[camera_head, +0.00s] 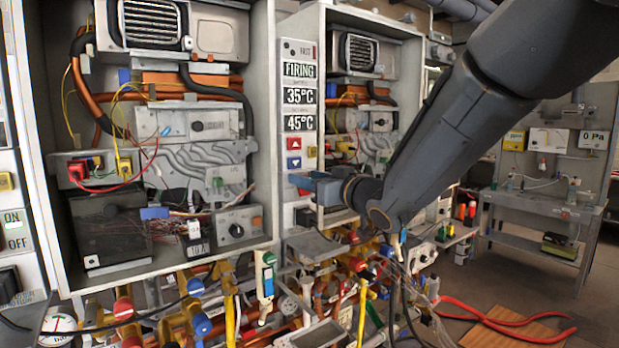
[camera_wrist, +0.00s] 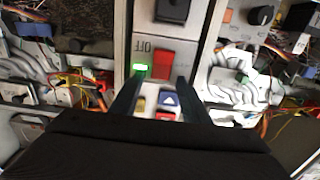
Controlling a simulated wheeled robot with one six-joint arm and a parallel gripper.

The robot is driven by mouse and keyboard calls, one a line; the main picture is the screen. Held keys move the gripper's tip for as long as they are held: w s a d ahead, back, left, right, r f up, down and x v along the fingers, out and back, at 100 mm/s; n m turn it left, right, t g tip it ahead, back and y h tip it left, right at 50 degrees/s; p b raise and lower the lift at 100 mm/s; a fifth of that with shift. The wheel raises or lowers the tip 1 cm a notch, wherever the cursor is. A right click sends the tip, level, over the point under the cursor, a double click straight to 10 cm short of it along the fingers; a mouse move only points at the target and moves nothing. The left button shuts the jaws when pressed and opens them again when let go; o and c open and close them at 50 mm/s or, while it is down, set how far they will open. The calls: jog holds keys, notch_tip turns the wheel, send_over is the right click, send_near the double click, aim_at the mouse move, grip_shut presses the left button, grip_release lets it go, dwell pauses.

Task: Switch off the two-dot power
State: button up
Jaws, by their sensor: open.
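In the wrist view a white control panel shows upside down. It carries a red rocker switch (camera_wrist: 163,65), a lit green indicator (camera_wrist: 140,70) beside it, and an upside-down OFF label (camera_wrist: 143,46). I can make out no two-dot mark. My gripper (camera_wrist: 159,82) is open and empty, with its two dark fingertips on either side of the area just below the red switch. I cannot tell whether they touch the panel. In the head view my gripper (camera_head: 308,182) is in front of the middle panel (camera_head: 300,135) and hides its lower part.
Open heater cabinets with wiring flank the panel. Another ON/OFF switch (camera_head: 14,230) is at far left. Pipes and valves (camera_head: 200,315) crowd below.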

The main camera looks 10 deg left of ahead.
jog(key=c, duration=1.1)
jog(key=shift+o, duration=0.2)
jog(key=b, duration=0.2)
jog(key=shift+f+b, duration=0.3)
jog(key=shift+b, duration=0.1)
jog(key=b, duration=0.2)
jog(key=t+y+b, duration=0.1)
jog(key=b, duration=0.1)
jog(key=shift+d+f, duration=0.15)
jog(key=shift+f, duration=0.15)
jog(key=t+y+b, duration=0.1)
jog(key=b, duration=0.4)
jog(key=f+t+y+b, duration=0.1)
jog(key=b, duration=0.4)
jog(key=shift+s+d+y, duration=0.1)
jog(key=shift+s+y, duration=0.1)
jog(key=shift+y, duration=0.1)
jog(key=shift+b, duration=0.55)
jog(key=shift+s+d+t+y+b, duration=0.1)
jog(key=shift+t+y+b, duration=0.45)
jog(key=shift+b, duration=1.35)
